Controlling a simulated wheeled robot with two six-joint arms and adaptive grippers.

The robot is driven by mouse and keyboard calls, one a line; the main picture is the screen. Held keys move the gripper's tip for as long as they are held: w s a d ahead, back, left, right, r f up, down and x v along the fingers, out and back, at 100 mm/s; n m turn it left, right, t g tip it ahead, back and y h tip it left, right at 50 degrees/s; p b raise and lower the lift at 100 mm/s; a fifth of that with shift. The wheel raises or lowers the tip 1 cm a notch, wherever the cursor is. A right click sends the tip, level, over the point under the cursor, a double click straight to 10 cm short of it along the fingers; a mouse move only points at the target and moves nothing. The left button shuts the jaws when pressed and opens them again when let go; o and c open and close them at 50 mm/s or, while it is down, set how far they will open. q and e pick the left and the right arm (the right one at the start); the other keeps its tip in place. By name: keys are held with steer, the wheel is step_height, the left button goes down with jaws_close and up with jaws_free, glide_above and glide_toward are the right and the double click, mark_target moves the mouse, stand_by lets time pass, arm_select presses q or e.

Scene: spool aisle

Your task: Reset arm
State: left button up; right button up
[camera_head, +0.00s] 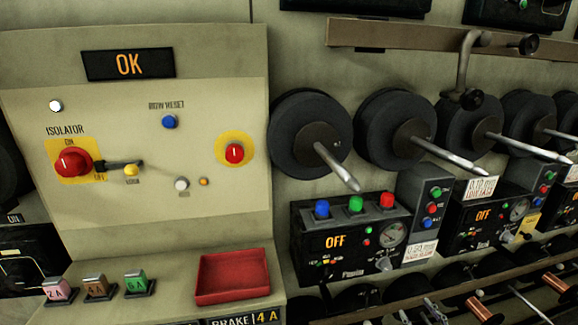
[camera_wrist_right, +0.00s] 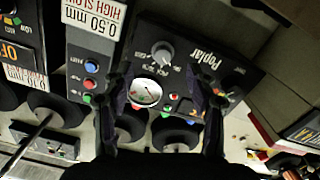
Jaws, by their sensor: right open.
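My right gripper (camera_wrist_right: 162,85) shows in the right wrist view, with its two dark fingers apart and nothing between them. Beyond the fingers is the black control box (camera_wrist_right: 185,70) marked Poplar, upside down in that view; I cannot tell the exact gap. In the head view this box (camera_head: 345,262) reads OFF and has blue, green and red buttons on top. I cannot clearly make out my right gripper in the head view. My left gripper is not in view.
A cream panel (camera_head: 100,205) at left has an OK display (camera_head: 128,64), a red isolator knob (camera_head: 73,163) and a blue reset button (camera_head: 169,122). A red tray (camera_head: 232,293) sits below. Black spools (camera_head: 310,105) with protruding rods line the wall at right, under a rail (camera_head: 400,37).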

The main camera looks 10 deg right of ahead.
steer(key=s+d+f+m+g+h+p, duration=0.15)
steer(key=s+f, duration=0.25)
steer(key=f, duration=0.4)
steer(key=s+d+f+g+h+p, duration=0.1)
steer(key=s+d+f+g, duration=0.2)
steer(key=f, duration=0.5)
steer(key=s+d+f+m+g+h+p, duration=0.1)
steer(key=s+f+g, duration=0.2)
steer(key=s+f, duration=0.35)
steer(key=s+a+f+m+g+y+p, duration=0.1)
steer(key=s+a+f+g, duration=0.3)
steer(key=s+a+f, duration=0.4)
steer(key=s+a+f+g+p, duration=0.1)
steer(key=s+a+f+g, duration=0.3)
steer(key=s+a+f, duration=0.5)
steer(key=s+f, duration=0.2)
steer(key=s, duration=0.4)
steer(key=shift+m+g+y, duration=0.35)
